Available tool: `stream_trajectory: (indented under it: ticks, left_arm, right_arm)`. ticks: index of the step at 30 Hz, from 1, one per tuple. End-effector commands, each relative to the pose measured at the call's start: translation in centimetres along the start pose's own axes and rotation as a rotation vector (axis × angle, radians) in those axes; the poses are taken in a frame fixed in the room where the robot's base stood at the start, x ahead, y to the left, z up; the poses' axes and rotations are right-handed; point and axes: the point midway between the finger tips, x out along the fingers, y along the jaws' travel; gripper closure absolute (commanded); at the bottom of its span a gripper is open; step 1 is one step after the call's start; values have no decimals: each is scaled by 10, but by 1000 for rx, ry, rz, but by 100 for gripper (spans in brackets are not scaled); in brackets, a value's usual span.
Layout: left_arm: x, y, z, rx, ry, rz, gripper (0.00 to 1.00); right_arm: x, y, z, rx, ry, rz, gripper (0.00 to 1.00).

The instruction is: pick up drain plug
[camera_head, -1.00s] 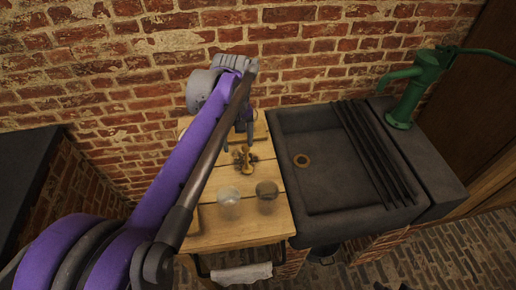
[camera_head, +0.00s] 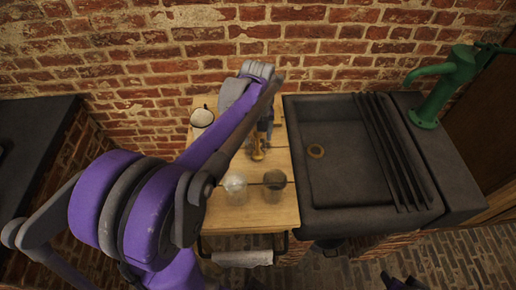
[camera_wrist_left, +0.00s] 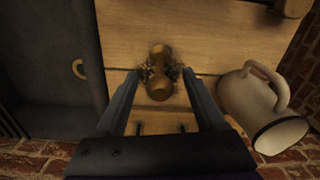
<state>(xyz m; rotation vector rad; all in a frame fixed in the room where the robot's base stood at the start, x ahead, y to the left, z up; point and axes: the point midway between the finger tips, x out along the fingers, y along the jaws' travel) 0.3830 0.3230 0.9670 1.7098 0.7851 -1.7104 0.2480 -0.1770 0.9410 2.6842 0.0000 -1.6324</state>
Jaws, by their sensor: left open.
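A brass, waisted piece that looks like the drain plug (camera_head: 257,152) stands on the wooden table. In the left wrist view the brass plug (camera_wrist_left: 159,72) has small dark, chain-like bits on both sides. My left gripper (camera_wrist_left: 161,82) is open, with one finger on each side of the plug and a gap to each. In the head view the left gripper (camera_head: 265,128) is partly hidden by its own arm and sits at the plug's far side. Dark tips at the bottom edge of the head view may be my right gripper (camera_head: 404,283); their opening is unclear.
A clear jar (camera_head: 235,188) and a dark jar (camera_head: 274,180) stand nearer the table's front.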

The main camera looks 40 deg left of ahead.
Motion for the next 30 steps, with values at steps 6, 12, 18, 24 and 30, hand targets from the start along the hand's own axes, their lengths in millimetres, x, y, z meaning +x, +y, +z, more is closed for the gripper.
stream_trajectory:
  ticks: [6, 12, 18, 24, 30]
  left_arm:
    - [18, 0, 0, 1, 0, 0, 29]
    - [18, 0, 0, 1, 0, 0, 31]
    - [18, 0, 1, 1, 0, 0, 67]
    - [18, 0, 1, 1, 0, 0, 100]
    - [18, 0, 1, 1, 0, 0, 100]
  right_arm:
    - [1, 0, 1, 0, -1, 0, 50]
    - [1, 0, 1, 0, -1, 0, 50]
    - [1, 0, 1, 0, -1, 0, 50]
    - [1, 0, 1, 0, -1, 0, 50]
    - [1, 0, 1, 0, -1, 0, 50]
